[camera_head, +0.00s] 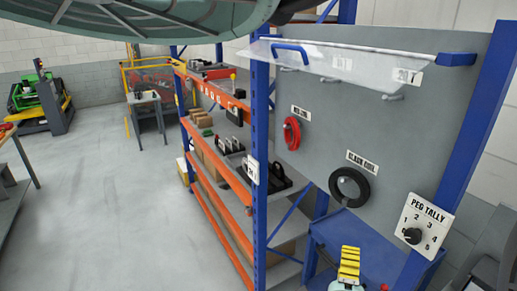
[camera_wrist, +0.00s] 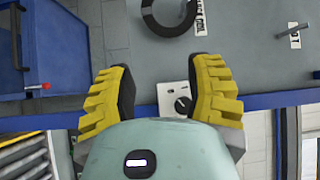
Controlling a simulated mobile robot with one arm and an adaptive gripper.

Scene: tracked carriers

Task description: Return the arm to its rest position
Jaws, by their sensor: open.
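My gripper (camera_head: 349,263) shows at the lower right of the head view, with its yellow ridged fingers in front of the blue shelf below the grey pegboard. In the wrist view my gripper (camera_wrist: 162,80) is open, its two fingers spread wide with nothing between them. The peg tally plate (camera_head: 425,228), white with a black knob, is to the right of the gripper. In the wrist view the plate (camera_wrist: 176,92) shows beyond the gap between the fingers, apart from them. Most of my arm is out of view.
The pegboard (camera_head: 335,110) carries a red ring (camera_head: 291,133) and a black ring (camera_head: 349,187) on pegs. A blue post (camera_head: 261,170) and orange shelving (camera_head: 222,187) stand left. The floor (camera_head: 130,215) is clear.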

